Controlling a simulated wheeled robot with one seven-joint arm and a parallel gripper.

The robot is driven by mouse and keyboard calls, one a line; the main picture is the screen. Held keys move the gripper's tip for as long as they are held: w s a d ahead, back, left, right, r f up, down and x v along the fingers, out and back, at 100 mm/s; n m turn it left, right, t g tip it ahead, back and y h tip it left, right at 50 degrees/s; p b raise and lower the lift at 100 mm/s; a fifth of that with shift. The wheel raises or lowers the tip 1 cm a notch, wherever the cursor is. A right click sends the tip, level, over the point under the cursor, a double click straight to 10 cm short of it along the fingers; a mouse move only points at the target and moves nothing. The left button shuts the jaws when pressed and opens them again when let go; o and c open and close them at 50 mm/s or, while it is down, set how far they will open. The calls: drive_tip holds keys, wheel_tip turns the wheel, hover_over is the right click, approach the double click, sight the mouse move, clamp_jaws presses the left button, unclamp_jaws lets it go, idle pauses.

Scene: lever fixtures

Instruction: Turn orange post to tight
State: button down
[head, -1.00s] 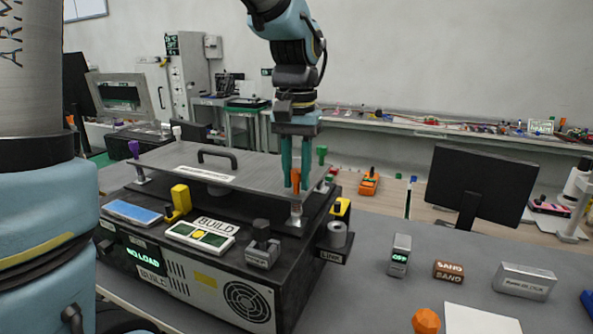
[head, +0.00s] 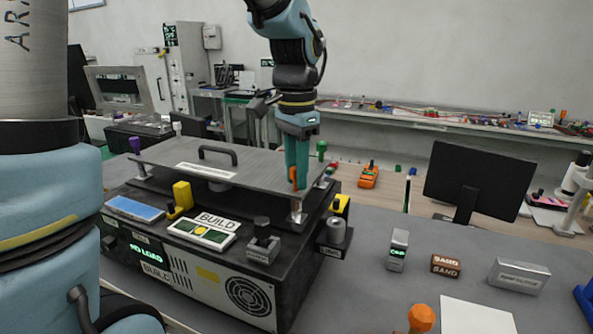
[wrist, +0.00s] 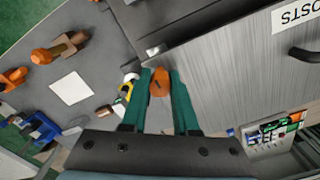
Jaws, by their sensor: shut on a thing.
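The orange post (head: 292,175) stands at the near right corner of the grey metal plate (head: 240,178) on the dark machine. In the wrist view the orange post (wrist: 159,83) sits between the two green fingertips. My gripper (head: 298,178) points down from above, with its fingers shut on the post; it also shows in the wrist view (wrist: 160,88). The fingers partly cover the post in the head view. A purple post (head: 135,145), a white post (head: 177,128) and a green post (head: 321,149) stand at the plate's other corners.
The plate carries a black handle (head: 217,153). A yellow block (head: 182,195), a BUILD panel (head: 204,231) and a grey lever block (head: 263,246) are on the machine's front ledge. A grey cylinder (head: 336,231) sits on its right side. A monitor (head: 474,182) stands at right.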

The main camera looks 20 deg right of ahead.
idle(0.4)
drive_tip(key=c, duration=0.7)
unclamp_jaws()
wheel_tip(320, 180, up, 11)
drive_tip(key=shift+f+b, duration=0.1)
drive_tip(key=shift+b, duration=0.95)
